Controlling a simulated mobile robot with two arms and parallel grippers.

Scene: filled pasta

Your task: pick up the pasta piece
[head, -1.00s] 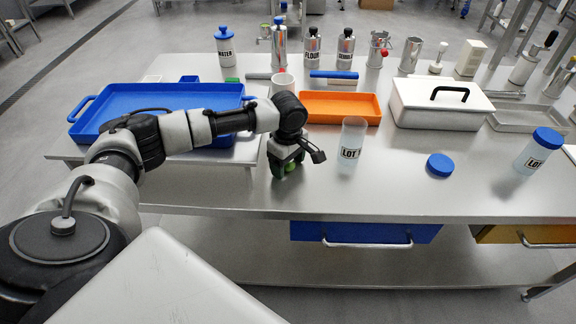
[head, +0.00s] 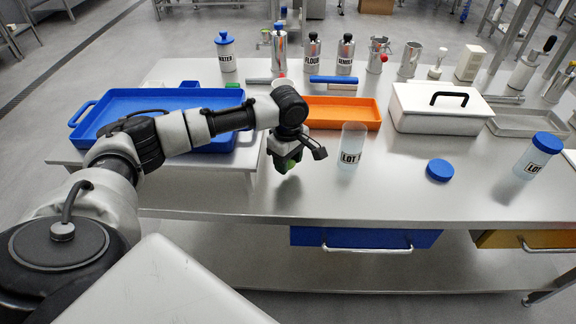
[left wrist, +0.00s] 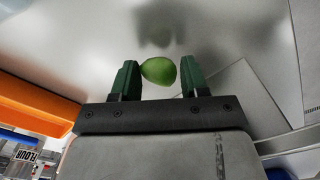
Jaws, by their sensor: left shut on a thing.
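The pasta piece (left wrist: 158,70) is a green, rounded, slightly pointed lump between the two dark green fingers of my left gripper (left wrist: 158,80). In the head view a bit of its green (head: 291,163) shows at the fingertips. My left gripper (head: 286,166) points down, shut on the piece, and holds it a little above the steel table (head: 230,195), with a shadow below on the tabletop. My right gripper is in neither view.
A clear LOT jar (head: 352,147) stands close to the right of my left gripper, with a blue lid (head: 440,170) beyond. An orange tray (head: 343,127) lies behind. A large blue tray (head: 78,138) is at the left under my arm. The table's front middle is clear.

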